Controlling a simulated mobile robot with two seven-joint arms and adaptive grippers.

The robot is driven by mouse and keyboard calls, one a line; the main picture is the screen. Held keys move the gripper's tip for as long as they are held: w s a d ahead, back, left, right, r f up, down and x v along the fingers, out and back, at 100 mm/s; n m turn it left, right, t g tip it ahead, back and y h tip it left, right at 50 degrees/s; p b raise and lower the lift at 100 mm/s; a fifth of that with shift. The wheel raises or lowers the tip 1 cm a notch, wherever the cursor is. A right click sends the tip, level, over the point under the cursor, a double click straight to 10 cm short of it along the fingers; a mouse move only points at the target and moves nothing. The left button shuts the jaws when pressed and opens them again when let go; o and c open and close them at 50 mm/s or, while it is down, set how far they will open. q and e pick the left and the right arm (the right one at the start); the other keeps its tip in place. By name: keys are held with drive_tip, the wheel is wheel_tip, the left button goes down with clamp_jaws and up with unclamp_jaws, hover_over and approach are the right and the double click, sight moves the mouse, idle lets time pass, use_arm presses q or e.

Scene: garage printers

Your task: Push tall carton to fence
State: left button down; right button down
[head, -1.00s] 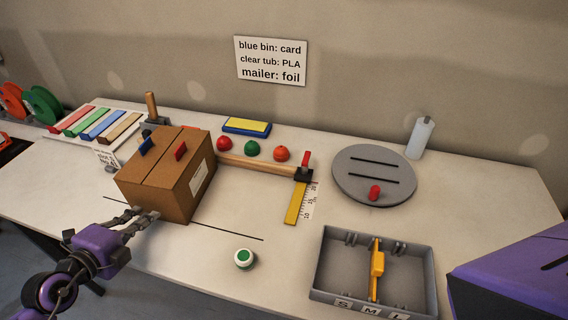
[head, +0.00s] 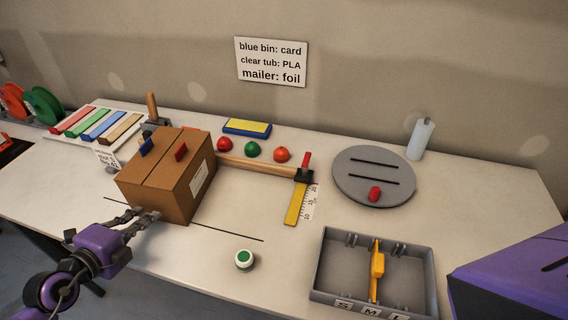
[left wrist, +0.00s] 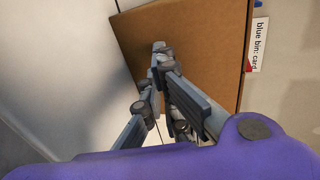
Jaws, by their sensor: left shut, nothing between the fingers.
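The tall brown carton (head: 170,180) stands upright on the left part of the table, with a blue and a red tab on top and a white label on its right side. The wooden fence (head: 255,165) runs behind it, and its left part is hidden by the carton. My left gripper (head: 150,214) is shut and empty at the carton's near face, low down. In the left wrist view the fingertips (left wrist: 160,50) lie against or very close to the brown face of the carton (left wrist: 200,40); contact is hard to tell. My right gripper is out of view.
A green-topped jar (head: 244,259), a yellow ruler (head: 297,205), a grey tray (head: 325,270) and a grey disc (head: 350,180) stand to the right. Red, green and orange balls (head: 252,149) sit behind the fence.

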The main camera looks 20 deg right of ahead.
use_arm(q)
drive_tip(key=shift+w+d+p, duration=0.3)
drive_tip(key=shift+w+d, duration=0.5)
drive_tip(key=shift+w, duration=0.15)
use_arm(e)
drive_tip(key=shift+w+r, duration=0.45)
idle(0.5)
